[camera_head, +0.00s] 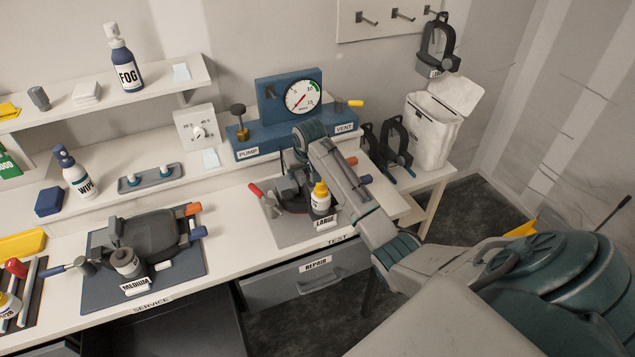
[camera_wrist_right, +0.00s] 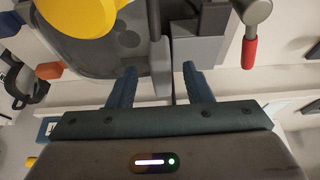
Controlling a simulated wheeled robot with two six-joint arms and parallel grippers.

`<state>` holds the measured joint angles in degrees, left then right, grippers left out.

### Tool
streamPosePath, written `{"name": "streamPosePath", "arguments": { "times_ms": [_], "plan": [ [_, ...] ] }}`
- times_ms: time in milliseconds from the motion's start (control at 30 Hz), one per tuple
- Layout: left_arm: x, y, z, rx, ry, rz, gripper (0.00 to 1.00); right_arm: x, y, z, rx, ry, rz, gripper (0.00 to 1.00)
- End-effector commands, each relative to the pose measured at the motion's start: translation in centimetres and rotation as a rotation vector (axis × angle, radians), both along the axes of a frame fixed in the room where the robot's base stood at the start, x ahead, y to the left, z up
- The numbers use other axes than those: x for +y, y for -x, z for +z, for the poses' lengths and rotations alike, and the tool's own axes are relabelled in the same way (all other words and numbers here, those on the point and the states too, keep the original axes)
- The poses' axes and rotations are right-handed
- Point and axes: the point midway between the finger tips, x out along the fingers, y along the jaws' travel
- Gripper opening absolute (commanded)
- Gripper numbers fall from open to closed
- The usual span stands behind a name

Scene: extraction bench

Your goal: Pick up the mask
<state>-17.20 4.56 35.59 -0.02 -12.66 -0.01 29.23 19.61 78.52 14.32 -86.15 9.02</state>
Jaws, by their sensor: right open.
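One dark grey mask (camera_head: 293,201) lies on the test mat by the "LARGE" label (camera_head: 326,223), partly hidden by my right arm and a yellow-capped bottle (camera_head: 320,197). In the right wrist view a grey mask body (camera_wrist_right: 112,62) shows close up, under a large yellow cap (camera_wrist_right: 80,14). My right gripper (camera_wrist_right: 160,70) is open, its blue fingers apart on either side of a grey edge; contact cannot be told. Another dark mask (camera_head: 158,235) lies on the service mat by the "MEDIUM" label (camera_head: 136,286). My left gripper is not in view.
A red-handled tool (camera_wrist_right: 250,45) lies beside the fingers. A blue pump unit (camera_head: 283,112) with a gauge stands behind the test mat. More masks stand at the right (camera_head: 396,143) and hang by a white bin (camera_head: 430,132). Bench between the mats (camera_head: 226,222) is clear.

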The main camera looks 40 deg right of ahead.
Motion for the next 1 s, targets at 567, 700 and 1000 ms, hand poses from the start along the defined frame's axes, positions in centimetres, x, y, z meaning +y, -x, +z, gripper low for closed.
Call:
{"name": "streamPosePath", "arguments": {
  "times_ms": [567, 700, 1000],
  "plan": [
    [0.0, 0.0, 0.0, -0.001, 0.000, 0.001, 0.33, 0.0, -0.1, 0.0, -0.004, 0.001, 0.001, 0.00],
    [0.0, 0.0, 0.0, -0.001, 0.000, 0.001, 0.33, 0.0, -0.1, 0.0, -0.004, 0.001, 0.001, 0.00],
    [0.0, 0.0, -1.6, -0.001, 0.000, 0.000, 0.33, 0.0, -0.2, 2.5, -0.009, 0.002, 0.001, 0.00]
  ]
}}
